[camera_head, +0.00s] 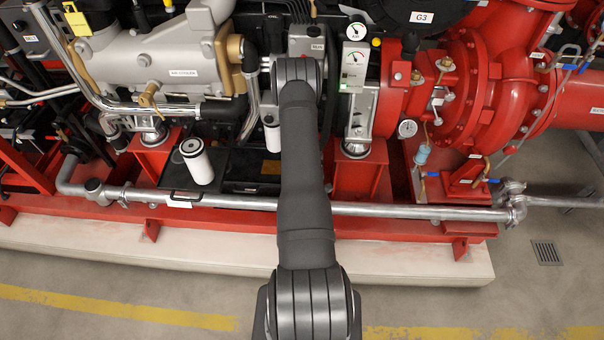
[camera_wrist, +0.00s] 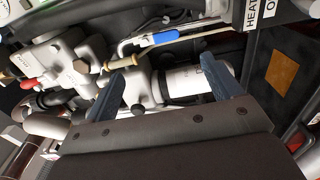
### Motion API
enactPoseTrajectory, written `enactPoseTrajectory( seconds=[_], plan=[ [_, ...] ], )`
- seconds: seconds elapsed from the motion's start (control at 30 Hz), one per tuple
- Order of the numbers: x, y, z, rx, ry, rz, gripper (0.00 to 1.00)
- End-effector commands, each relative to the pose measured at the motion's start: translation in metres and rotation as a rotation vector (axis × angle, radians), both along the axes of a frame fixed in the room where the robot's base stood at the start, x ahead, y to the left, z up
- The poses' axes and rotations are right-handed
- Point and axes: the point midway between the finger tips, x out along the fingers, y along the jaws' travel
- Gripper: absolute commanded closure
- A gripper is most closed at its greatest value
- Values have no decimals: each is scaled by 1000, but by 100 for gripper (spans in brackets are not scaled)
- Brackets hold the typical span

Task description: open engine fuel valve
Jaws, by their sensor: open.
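In the wrist view, my gripper (camera_wrist: 168,64) is open, with its two dark blue fingers spread and nothing between the tips. A valve lever with a blue grip (camera_wrist: 167,37) lies beyond the fingertips, at the upper middle; the fingers appear apart from it. Its silver end bends down at the left. No readable label marks it as the engine fuel valve. A light metal cylinder (camera_wrist: 184,82) shows behind the gap between the fingers. In the head view, my arm reaches to the engine and hides my gripper and this lever.
A tan rod or hose (camera_wrist: 190,42) runs close to the blue grip. Metal fittings with a small red part (camera_wrist: 28,83) crowd the left. A white label reading HEAT (camera_wrist: 252,12) is at upper right. A white filter canister (camera_head: 196,160) stands left of my arm; a gauge panel (camera_head: 353,68) is right.

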Motion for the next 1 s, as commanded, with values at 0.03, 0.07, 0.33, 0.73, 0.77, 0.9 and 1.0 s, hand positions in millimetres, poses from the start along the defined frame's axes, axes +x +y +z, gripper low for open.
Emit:
enactPoseTrajectory(
  seconds=[0.03,0.07,0.33,0.73,0.77,0.9,1.0],
  plan=[
    [-14,1,-1,0,5,1,16],
    [-21,1,-2,0,6,1,16],
    [-72,0,-1,0,4,1,16],
    [-87,0,0,0,0,0,16],
    [-87,0,0,0,0,0,16],
    [-87,0,0,0,0,0,16],
    [-87,0,0,0,0,0,16]
  ],
)
